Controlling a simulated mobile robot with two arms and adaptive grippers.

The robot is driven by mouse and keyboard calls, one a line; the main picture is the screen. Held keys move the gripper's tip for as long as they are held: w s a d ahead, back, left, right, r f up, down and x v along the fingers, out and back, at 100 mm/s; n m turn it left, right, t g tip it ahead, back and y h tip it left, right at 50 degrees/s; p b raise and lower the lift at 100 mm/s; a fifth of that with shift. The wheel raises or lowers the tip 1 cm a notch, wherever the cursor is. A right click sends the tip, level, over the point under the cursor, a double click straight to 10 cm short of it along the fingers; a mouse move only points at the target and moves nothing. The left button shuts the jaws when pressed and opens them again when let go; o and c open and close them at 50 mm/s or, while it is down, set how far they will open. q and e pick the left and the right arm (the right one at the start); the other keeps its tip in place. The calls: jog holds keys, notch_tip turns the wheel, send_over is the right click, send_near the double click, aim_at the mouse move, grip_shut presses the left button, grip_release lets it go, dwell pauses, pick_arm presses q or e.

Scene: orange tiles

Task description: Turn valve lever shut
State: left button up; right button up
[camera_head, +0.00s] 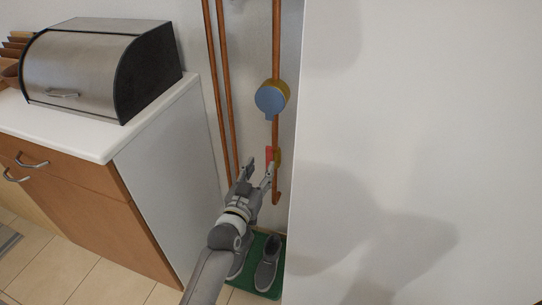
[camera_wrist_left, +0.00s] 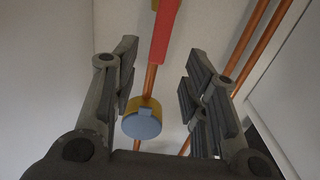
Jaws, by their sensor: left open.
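The red valve lever (camera_head: 269,153) sits on the rightmost copper pipe (camera_head: 276,52), beside a small brass-coloured valve body (camera_head: 277,157). It stands about upright, roughly in line with the pipe. My left gripper (camera_head: 260,166) is open and empty, with its fingertips just below and around the lever's lower end. In the left wrist view the red lever (camera_wrist_left: 165,32) shows at the top, between the spread fingers (camera_wrist_left: 163,60) sideways. I cannot tell whether a finger touches it. The fingers partly hide the valve in the head view. My right gripper is not in view.
A round blue-faced meter (camera_head: 271,97) is on the same pipe above the lever. Two more copper pipes (camera_head: 218,80) run at left. A white wall (camera_head: 420,150) closes the right; a cabinet (camera_head: 100,190) with a bread box (camera_head: 100,68) stands left. Shoes (camera_head: 267,262) lie below.

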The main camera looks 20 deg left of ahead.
aim_at(268, 154)
pick_arm(q)
jog(key=w+b, duration=0.1)
jog(key=w, duration=0.6)
jog(key=shift+d+f, duration=0.1)
jog(key=shift+d, duration=0.05)
jog(key=shift+w, duration=0.6)
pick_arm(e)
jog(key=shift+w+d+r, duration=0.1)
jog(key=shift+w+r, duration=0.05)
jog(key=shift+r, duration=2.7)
pick_arm(q)
grip_shut()
